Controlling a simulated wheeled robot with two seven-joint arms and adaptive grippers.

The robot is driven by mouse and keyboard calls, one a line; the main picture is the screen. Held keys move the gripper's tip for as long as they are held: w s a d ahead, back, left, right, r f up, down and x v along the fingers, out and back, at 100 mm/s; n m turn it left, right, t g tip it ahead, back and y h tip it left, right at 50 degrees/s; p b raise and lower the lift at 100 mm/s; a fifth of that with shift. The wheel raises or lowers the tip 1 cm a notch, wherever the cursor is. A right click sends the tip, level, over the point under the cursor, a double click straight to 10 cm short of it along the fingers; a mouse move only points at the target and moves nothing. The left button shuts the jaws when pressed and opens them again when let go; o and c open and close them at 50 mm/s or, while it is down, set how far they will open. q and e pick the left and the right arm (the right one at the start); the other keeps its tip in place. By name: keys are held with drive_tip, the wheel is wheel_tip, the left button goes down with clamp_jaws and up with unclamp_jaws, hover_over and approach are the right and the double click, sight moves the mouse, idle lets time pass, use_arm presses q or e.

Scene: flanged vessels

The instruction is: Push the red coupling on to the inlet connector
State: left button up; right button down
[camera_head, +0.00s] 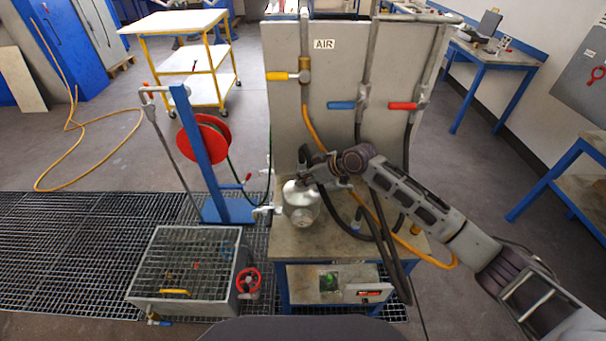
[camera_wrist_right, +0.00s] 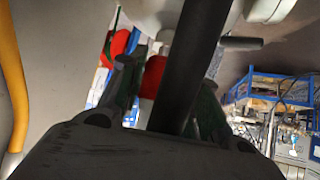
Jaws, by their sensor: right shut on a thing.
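The silver vessel (camera_head: 301,205) stands on the worktable in the head view. Its pale body also shows along the top of the right wrist view (camera_wrist_right: 158,12). My right gripper (camera_head: 312,172) is at the upper right of the vessel. In the right wrist view its two dark fingers are on either side of the red coupling (camera_wrist_right: 153,76), and it is shut on it. A dark hose (camera_wrist_right: 188,60) crosses in front of the coupling and hides part of it. The inlet connector is not clear, so I cannot tell whether the coupling touches it. My left gripper is not in view.
A grey panel (camera_head: 340,65) with yellow, blue and red valve handles stands behind the vessel. Hoses hang over the worktable (camera_head: 285,241) on the right. A red hose reel (camera_head: 203,138) stands left, and a grated basin (camera_head: 186,270) is at the front left.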

drive_tip(key=shift+f+b, duration=0.35)
drive_tip(key=shift+f, duration=0.4)
drive_tip(key=c, duration=0.9)
unclamp_jaws()
drive_tip(key=shift+c, duration=0.2)
drive_tip(key=shift+d, duration=0.1)
drive_tip(key=v, duration=1.2)
drive_tip(key=shift+f, duration=0.1)
